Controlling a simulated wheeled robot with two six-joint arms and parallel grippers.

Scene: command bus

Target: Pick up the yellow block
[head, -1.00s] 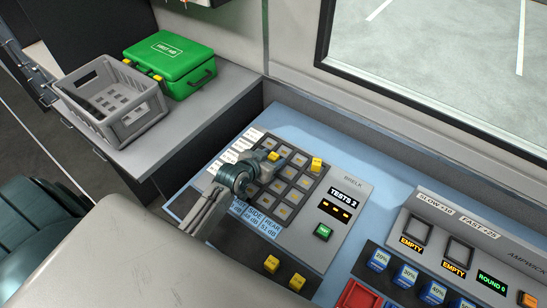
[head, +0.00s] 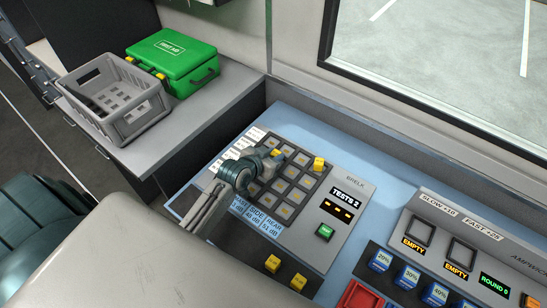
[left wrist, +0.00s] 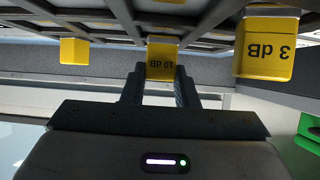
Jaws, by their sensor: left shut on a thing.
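My left gripper (head: 276,152) reaches over the dark button grid on the grey panel in the head view. It is shut on a yellow block (head: 277,154), mostly hidden by the gripper in that view. In the left wrist view the same block (left wrist: 162,60), marked 10 dB upside down, sits between the two dark fingers (left wrist: 162,84). I cannot tell whether it is clear of the grid. Another yellow block (head: 319,163) stands at the grid's far right corner. Two more yellow blocks (head: 272,263) (head: 298,282) stand near the panel's front. My right gripper is not in view.
A grey crate (head: 84,80) and a green first aid case (head: 170,72) stand on the side counter at left. Blue percent blocks (head: 380,260) stand in a row at right. Two EMPTY slots (head: 419,233) (head: 460,252) are behind them. A window closes off the back.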

